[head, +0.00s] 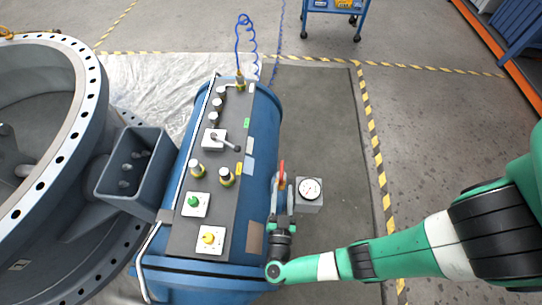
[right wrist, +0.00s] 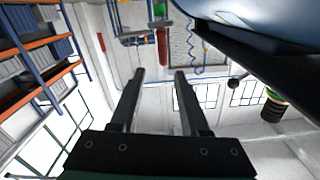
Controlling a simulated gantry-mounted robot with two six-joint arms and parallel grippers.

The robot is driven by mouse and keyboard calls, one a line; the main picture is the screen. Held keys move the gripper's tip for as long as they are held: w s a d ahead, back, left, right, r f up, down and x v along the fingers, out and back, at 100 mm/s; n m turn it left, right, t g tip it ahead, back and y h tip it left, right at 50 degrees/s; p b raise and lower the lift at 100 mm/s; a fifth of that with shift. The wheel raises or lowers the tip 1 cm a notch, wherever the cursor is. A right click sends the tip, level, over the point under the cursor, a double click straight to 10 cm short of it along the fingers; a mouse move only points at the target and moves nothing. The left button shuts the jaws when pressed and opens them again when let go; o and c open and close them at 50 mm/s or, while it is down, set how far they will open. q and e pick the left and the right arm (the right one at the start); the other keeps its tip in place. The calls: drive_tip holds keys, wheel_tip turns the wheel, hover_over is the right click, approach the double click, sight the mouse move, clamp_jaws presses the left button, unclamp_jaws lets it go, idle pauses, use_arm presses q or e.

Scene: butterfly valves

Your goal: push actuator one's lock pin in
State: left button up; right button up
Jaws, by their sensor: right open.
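The blue actuator (head: 262,130) lies in the middle of the head view, with a grey panel (head: 233,190) along its top. The panel carries several knobs, a lever and green and yellow buttons. I cannot tell which part is the lock pin. My right gripper (head: 282,208) is beside the actuator's right side, near a red handle (head: 282,172); the arm partly hides this area. In the right wrist view the two fingers (right wrist: 159,76) are apart with nothing between them. The red handle (right wrist: 162,48) shows beyond the fingertips. My left gripper is out of view.
A white-faced gauge (head: 311,189) stands just right of my right gripper. A large flanged ring (head: 84,85) and a blue-grey box bracket (head: 143,180) are on the left. A blue cart (head: 335,6) stands at the back.

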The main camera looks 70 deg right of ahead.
sight(283, 161)
drive_tip(key=shift+w+d, duration=0.25)
drive_tip(key=shift+d, duration=0.05)
drive_tip(key=b+x, duration=0.3)
drive_tip(key=x, duration=0.8)
clamp_jaws()
drive_tip(key=shift+a, duration=0.1)
idle(0.8)
